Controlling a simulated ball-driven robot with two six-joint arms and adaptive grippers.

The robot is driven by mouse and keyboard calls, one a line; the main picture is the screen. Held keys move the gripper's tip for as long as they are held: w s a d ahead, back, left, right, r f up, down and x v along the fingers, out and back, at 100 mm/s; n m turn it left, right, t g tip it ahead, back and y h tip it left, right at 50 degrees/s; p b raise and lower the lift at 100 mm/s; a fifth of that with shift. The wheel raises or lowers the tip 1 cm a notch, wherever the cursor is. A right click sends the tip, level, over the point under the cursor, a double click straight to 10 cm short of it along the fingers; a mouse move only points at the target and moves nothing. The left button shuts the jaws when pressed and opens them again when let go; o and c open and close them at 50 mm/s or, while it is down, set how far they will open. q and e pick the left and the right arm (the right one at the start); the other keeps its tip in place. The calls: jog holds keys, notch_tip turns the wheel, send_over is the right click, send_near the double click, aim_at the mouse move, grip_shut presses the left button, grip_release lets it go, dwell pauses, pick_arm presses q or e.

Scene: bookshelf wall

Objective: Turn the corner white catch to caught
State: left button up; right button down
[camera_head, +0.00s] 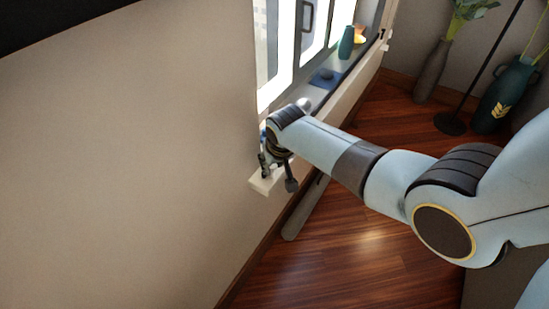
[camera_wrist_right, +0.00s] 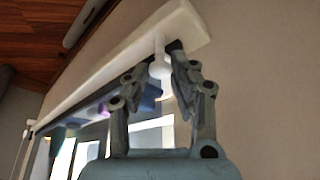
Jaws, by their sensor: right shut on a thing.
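My right gripper (camera_head: 276,172) is at the near end of the white window sill (camera_head: 262,183). In the right wrist view my right gripper (camera_wrist_right: 172,58) is shut on a small white catch (camera_wrist_right: 159,65) at the sill's end. The catch looks like a short rounded white piece against the sill, partly covered by the fingers. In the head view the gripper and wrist hide it. Which way the catch is turned cannot be told. My left gripper is not in view.
On the sill stand a teal vase (camera_head: 346,43) and a blue item (camera_head: 325,77). A window (camera_head: 283,50) is behind. A grey vase with leaves (camera_head: 432,72), a dark teal vase (camera_head: 503,95) and a black stand (camera_head: 449,124) occupy the far floor. The wooden floor (camera_head: 340,250) below is mostly free.

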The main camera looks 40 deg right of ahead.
jog(key=shift+a+m, duration=0.1)
jog(key=shift+m, duration=0.5)
jog(key=shift+h, duration=0.3)
jog(key=c, duration=1.1)
grip_release()
jog(key=v, duration=1.2)
